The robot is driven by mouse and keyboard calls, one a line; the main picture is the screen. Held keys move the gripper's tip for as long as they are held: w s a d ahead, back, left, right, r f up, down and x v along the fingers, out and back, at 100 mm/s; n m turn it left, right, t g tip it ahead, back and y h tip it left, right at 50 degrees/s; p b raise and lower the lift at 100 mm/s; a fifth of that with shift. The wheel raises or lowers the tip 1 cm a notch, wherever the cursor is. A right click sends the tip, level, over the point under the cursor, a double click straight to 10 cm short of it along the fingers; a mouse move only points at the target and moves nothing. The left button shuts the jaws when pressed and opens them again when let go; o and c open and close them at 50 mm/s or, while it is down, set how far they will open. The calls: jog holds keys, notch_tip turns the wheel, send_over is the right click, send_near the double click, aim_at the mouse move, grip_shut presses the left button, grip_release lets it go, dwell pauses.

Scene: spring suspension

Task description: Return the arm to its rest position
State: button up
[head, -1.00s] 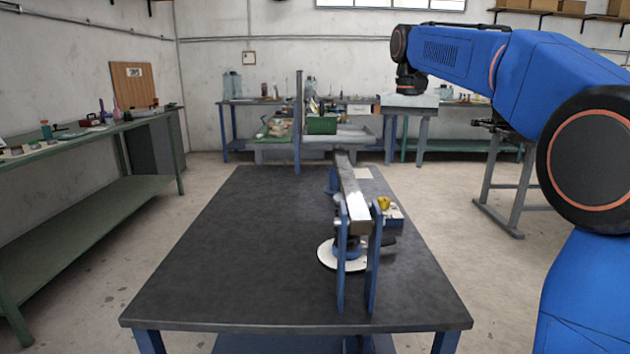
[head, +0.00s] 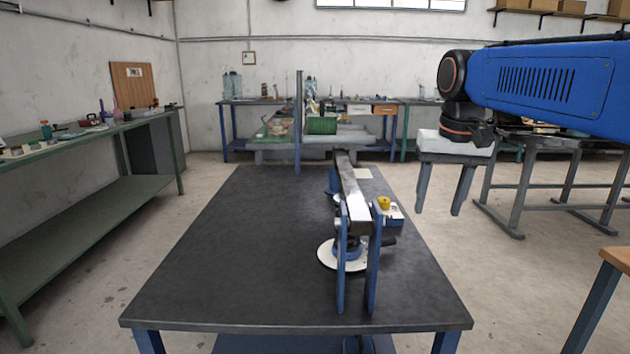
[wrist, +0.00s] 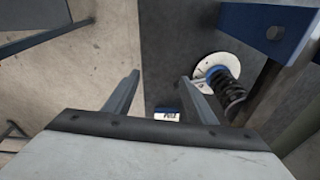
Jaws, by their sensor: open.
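My arm (head: 545,82) reaches in from the right edge of the head view, its forearm level and its wrist bent down. My gripper (head: 440,210) hangs with two grey fingers pointing down, spread apart and empty. It appears to the right of the dark table. In the wrist view, the fingers of my gripper (wrist: 160,76) are wide apart with nothing between them. The spring rig stands on the table with a metal bar (head: 353,200), blue uprights (head: 373,265) and a white disc (head: 328,254). A black spring (wrist: 230,92) shows in the wrist view.
The dark table (head: 230,260) has a clear left half. A blue block with a yellow knob (head: 384,203) sits beside the rig. A green bench (head: 90,140) runs along the left wall. A wooden-topped stand (head: 615,260) is at the right edge.

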jog(key=s+d+f+n+t, duration=0.1)
jog(key=s+d+f+t, duration=0.2)
jog(key=s+f, duration=1.8)
jog(key=shift+s+d+f, duration=0.15)
jog(key=shift+s+f, duration=0.1)
jog(key=shift+s, duration=0.1)
jog(key=shift+r, duration=0.1)
dwell(0.6)
